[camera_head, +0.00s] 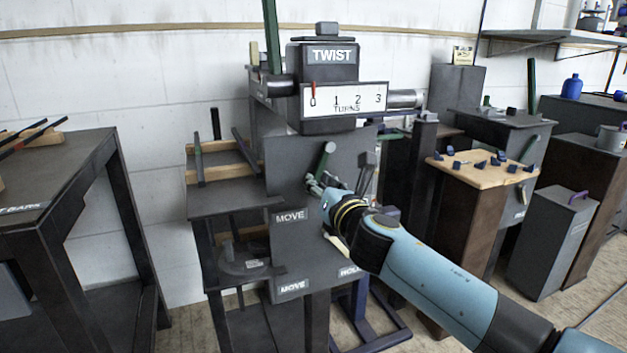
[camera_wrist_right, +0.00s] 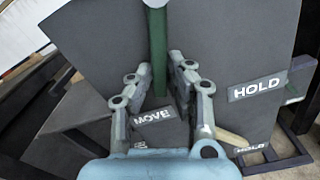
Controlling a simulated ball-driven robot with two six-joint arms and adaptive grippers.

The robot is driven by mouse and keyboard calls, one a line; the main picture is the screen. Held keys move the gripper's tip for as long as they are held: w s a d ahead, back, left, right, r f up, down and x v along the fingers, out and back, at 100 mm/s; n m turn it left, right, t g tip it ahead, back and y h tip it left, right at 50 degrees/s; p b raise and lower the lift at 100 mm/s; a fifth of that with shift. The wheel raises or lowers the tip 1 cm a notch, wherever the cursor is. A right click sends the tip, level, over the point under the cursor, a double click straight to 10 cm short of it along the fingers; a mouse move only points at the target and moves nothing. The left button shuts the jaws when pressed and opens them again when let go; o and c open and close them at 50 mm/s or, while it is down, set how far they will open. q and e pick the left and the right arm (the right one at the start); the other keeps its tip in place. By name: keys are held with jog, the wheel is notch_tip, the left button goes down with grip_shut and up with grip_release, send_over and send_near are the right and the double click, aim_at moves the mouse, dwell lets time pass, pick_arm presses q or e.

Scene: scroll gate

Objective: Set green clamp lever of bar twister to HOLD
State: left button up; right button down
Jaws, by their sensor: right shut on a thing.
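The bar twister (camera_head: 322,85) stands ahead with its grey front panel (camera_head: 290,165). Its green clamp lever (camera_head: 325,158) slants across the upper panel, and it also shows in the right wrist view (camera_wrist_right: 157,45). My right gripper (camera_head: 315,185) is shut on the green lever, with one finger on each side of it in the wrist view (camera_wrist_right: 160,78). A MOVE label (camera_wrist_right: 153,117) lies below the fingers and a HOLD label (camera_wrist_right: 257,87) to their right. The upper HOLD label is hidden by my arm in the head view. My left gripper is out of view.
A pale lever (camera_wrist_right: 230,138) and a second HOLD label (camera_wrist_right: 252,149) are lower on the panel. A second MOVE label (camera_head: 292,287) is low at left. A dark table (camera_head: 50,210) stands left; a wooden-topped stand (camera_head: 460,178) with small dark pieces stands right.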

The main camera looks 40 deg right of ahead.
aim_at(343, 168)
jog(key=shift+s+d+r+n+p, duration=0.2)
jog(key=shift+d+n+p, duration=0.5)
jog(key=shift+d+n, duration=0.8)
jog(key=shift+s+d+r+n+p, duration=0.15)
jog(key=shift+s+d+n+p, duration=0.4)
jog(key=shift+n, duration=1.7)
jog(key=shift+s+d+r+n+p, duration=0.15)
jog(key=shift+d+n+p, duration=0.65)
jog(key=shift+d+n, duration=0.8)
jog(key=shift+w+a+n, duration=0.1)
jog(key=shift+a+n, duration=0.1)
jog(key=shift+n, duration=0.15)
jog(key=c, duration=1.3)
grip_release()
jog(key=v, duration=1.2)
jog(key=shift+a, duration=0.15)
